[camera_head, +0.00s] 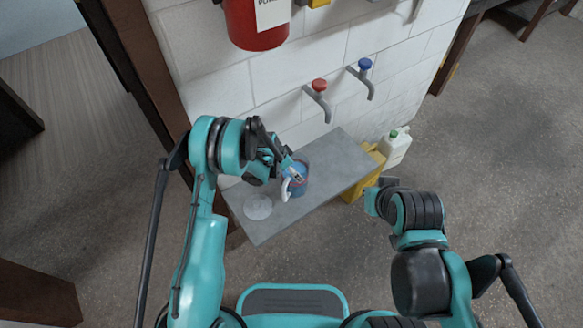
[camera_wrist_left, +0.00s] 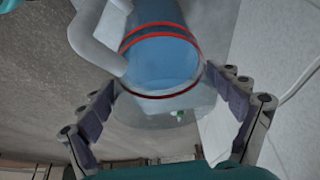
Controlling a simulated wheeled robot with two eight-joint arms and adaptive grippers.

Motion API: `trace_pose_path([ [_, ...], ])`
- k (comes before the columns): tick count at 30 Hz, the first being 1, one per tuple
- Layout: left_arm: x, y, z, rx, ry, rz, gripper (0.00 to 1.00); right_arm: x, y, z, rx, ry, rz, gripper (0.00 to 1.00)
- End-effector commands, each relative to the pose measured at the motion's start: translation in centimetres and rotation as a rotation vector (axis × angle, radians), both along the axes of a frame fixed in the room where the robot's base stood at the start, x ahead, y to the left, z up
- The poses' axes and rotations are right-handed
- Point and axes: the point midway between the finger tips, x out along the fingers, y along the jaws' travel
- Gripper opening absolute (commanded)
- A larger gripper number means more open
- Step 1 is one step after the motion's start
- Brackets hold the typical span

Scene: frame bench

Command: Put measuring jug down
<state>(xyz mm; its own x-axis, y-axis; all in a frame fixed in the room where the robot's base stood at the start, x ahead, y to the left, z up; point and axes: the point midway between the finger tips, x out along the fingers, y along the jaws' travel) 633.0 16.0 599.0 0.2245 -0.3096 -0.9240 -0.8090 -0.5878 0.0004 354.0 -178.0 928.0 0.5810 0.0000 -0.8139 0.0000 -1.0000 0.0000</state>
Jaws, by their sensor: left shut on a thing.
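The measuring jug (camera_head: 299,187) is blue with red bands and a pale handle (camera_head: 285,188). My left gripper (camera_head: 288,168) is shut on the jug. In the left wrist view the jug (camera_wrist_left: 160,58) sits between the two dark finger pads, with its clear part nearer the camera and its handle at the upper left. My right gripper (camera_head: 376,198) is off to the right, away from the bench; its fingers do not show clearly.
A pale round disc (camera_head: 258,207) lies on the bench's left part. A red-knobbed tap (camera_head: 318,92) and a blue-knobbed tap (camera_head: 363,75) stick out of the white wall above. A yellow object (camera_head: 363,180) and a white container with green cap (camera_head: 396,150) stand beyond the right end.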

Motion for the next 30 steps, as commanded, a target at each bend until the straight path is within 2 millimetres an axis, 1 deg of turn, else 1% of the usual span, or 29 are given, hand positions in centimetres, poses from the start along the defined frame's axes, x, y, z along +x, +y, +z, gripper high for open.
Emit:
trace_pose_path([
  [5,0.0,0.0,-0.1,-0.001,-0.001,0.000,0.31,0.0,0.0,0.1,0.000,0.000,0.000,0.00],
  [6,0.0,0.0,-0.2,0.000,0.000,0.000,0.96,0.0,0.0,0.1,0.000,0.000,0.000,0.00],
  [7,0.0,0.0,-0.2,0.000,0.000,0.000,1.00,0.0,0.0,0.1,0.000,0.000,0.000,0.00],
  [17,0.0,0.0,-0.1,0.000,0.000,0.000,1.00,0.0,0.0,0.1,0.000,0.000,0.000,0.00],
  [20,-0.1,0.1,0.5,0.000,0.000,0.001,1.00,0.0,0.0,0.3,0.000,0.000,0.000,0.00],
  [23,-0.4,0.6,2.1,0.000,0.001,0.002,1.00,0.0,0.0,1.0,0.000,0.000,0.000,0.00],
  [30,-1.6,2.3,7.1,0.000,0.001,0.002,1.00,0.0,0.0,3.1,0.000,0.000,0.000,0.00],
])
